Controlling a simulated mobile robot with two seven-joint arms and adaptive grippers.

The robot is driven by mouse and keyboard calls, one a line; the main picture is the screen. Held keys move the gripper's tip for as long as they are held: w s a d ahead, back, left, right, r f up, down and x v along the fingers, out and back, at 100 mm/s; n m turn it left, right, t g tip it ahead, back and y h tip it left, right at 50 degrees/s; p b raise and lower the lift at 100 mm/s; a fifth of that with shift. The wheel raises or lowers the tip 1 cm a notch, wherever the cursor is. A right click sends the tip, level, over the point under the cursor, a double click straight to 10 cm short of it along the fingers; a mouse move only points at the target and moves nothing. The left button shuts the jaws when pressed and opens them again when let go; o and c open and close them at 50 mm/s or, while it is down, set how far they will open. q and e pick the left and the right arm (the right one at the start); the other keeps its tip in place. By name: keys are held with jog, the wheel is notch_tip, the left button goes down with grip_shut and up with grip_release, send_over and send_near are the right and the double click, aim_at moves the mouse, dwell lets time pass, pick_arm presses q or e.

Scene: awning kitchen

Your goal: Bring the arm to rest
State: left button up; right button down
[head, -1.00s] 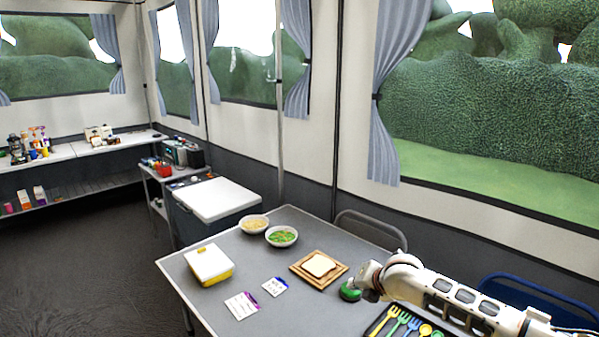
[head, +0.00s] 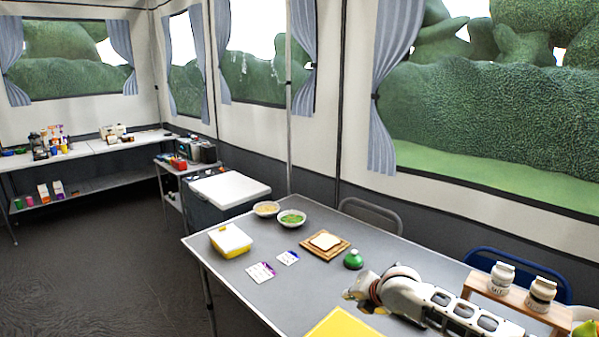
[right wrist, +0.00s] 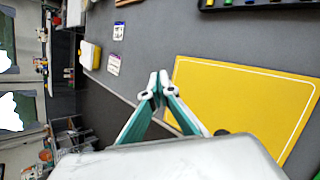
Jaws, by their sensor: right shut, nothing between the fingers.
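My right arm reaches in from the right in the head view. Its gripper (head: 358,298) is over the table, apart from the green domed object (head: 353,260). In the right wrist view the two fingertips (right wrist: 158,84) meet, with nothing between them, beside a yellow board (right wrist: 235,105). The yellow board also shows at the bottom of the head view (head: 345,325). My left gripper is not in view.
The grey table (head: 240,285) holds a bread board (head: 340,253), two bowls (head: 291,217), a yellow-white box (head: 231,240) and cards (head: 261,272). A wooden rack (head: 515,312) with jars stands right of my arm. A cutlery tray (right wrist: 270,4) shows partly in the right wrist view.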

jog(key=shift+m+y, duration=0.5)
jog(key=shift+m, duration=0.3)
jog(key=s+a+f, duration=0.1)
jog(key=f, duration=0.1)
jog(key=s+a+f, duration=0.2)
jog(key=shift+a, duration=0.15)
jog(key=s+a+f+m, duration=0.1)
jog(key=s, duration=0.1)
jog(key=s+a+f+m+y, duration=0.1)
jog(key=s+a+f, duration=0.1)
jog(key=s+a+f+m, duration=0.1)
jog(key=s, duration=0.2)
jog(key=shift+a+f+m, duration=0.15)
jog(key=shift+a+m, duration=0.1)
jog(key=shift+m, duration=0.05)
jog(key=s+a+f+m+y, duration=0.1)
jog(key=s+f+m, duration=0.3)
jog(key=s+m, duration=0.45)
jog(key=s+d+f+m+t+h, duration=0.1)
jog(key=s+d+f+m+h, duration=0.1)
jog(key=s+d+m, duration=0.4)
jog(key=s+d+f+m+t+h, duration=0.1)
jog(key=s+d+m, duration=0.5)
jog(key=s, duration=0.8)
jog(key=d+f, duration=0.1)
jog(key=d, duration=0.1)
jog(key=shift+s+d+h, duration=0.25)
jog(key=shift+d+h, duration=0.05)
jog(key=shift+h, duration=0.1)
